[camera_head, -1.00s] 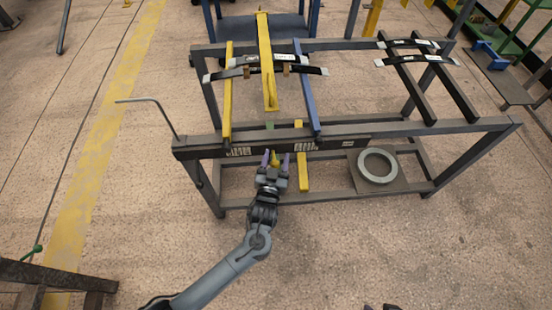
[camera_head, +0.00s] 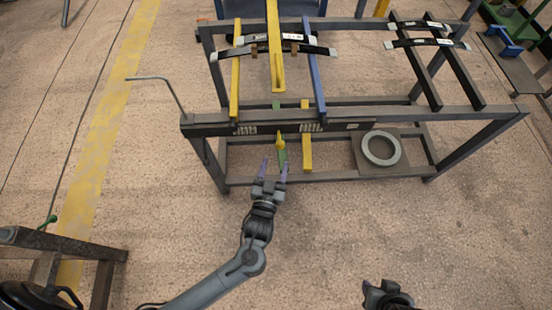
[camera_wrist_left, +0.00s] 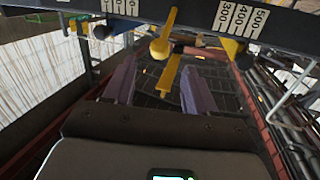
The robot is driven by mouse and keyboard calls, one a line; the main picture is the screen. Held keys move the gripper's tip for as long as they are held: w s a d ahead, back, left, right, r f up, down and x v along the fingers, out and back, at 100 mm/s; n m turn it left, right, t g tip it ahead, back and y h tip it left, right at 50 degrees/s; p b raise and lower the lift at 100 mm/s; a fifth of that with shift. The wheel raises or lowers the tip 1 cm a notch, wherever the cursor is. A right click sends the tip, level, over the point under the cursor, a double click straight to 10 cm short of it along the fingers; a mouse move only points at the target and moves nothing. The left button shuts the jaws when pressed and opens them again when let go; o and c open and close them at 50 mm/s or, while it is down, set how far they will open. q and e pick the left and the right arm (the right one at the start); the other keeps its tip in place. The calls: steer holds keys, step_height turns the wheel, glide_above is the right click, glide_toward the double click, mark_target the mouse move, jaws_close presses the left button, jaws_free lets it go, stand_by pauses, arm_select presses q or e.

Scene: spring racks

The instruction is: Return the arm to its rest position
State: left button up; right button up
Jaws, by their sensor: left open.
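My left arm comes in from the lower left in the head view. Its gripper (camera_head: 275,167) is open, with two purple fingers apart and nothing held between them. It is in front of the grey spring rack (camera_head: 420,119), below the rack's front beam. A yellow knob or handle (camera_head: 281,143) hangs just beyond the fingertips. In the left wrist view the yellow handle (camera_wrist_left: 164,40) shows beyond the purple fingers, apart from them. A dark part at the bottom edge looks like my right gripper (camera_head: 386,295); its fingers are not clear.
Several dark leaf springs lie on the rack, such as one at the right (camera_head: 428,43). A bent grey rod (camera_head: 160,79) sticks out from the rack's left end. A grey ring (camera_head: 381,148) lies on the lower shelf. The floor in front is clear.

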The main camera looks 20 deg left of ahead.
stand_by(0.4)
arm_select(q)
steer(key=s+a+r+g+h+p, duration=0.2)
steer(key=s+a+g+p, duration=0.15)
steer(key=s+a, duration=0.35)
steer(key=s+r+m+g+h, duration=0.2)
steer(key=s+m+g, duration=0.1)
steer(key=s+g, duration=0.85)
step_height(320, 180, up, 38)
steer(key=s+t+p, duration=0.1)
steer(key=s+p, duration=0.1)
steer(key=p, duration=3.6)
steer(key=shift+t, duration=0.3)
steer(key=shift+s+d, duration=0.1)
